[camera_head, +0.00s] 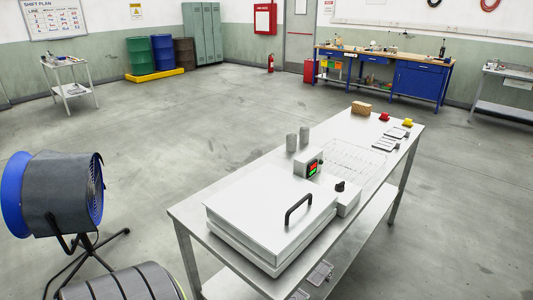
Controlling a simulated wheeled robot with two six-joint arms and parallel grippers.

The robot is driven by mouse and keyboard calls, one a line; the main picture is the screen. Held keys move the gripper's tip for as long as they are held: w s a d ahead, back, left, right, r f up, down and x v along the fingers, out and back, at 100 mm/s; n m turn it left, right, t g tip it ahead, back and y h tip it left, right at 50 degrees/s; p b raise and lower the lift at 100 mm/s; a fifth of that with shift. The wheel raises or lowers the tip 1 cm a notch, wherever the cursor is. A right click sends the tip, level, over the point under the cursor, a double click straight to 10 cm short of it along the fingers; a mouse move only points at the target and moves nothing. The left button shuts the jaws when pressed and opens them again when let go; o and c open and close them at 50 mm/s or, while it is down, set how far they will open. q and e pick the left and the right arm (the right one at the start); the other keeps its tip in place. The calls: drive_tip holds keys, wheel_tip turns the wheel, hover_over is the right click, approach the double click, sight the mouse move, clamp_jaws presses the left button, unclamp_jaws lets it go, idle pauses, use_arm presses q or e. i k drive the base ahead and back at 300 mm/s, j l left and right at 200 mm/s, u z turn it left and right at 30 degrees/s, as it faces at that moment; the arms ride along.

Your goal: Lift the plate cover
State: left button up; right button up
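The plate cover (262,213) is a flat, pale square lid lying closed on a white base (240,253) at the near end of a steel table. A black bar handle (298,209) stands up near the cover's right edge. A control box (307,164) with a red and green display stands behind the cover. A smaller box with a black knob (340,187) is at its right. Neither of my grippers shows in the head view.
A blue drum fan (55,195) stands at left. The floor between is clear.

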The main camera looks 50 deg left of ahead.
sight(271, 210)
drive_tip(key=u, duration=1.5)
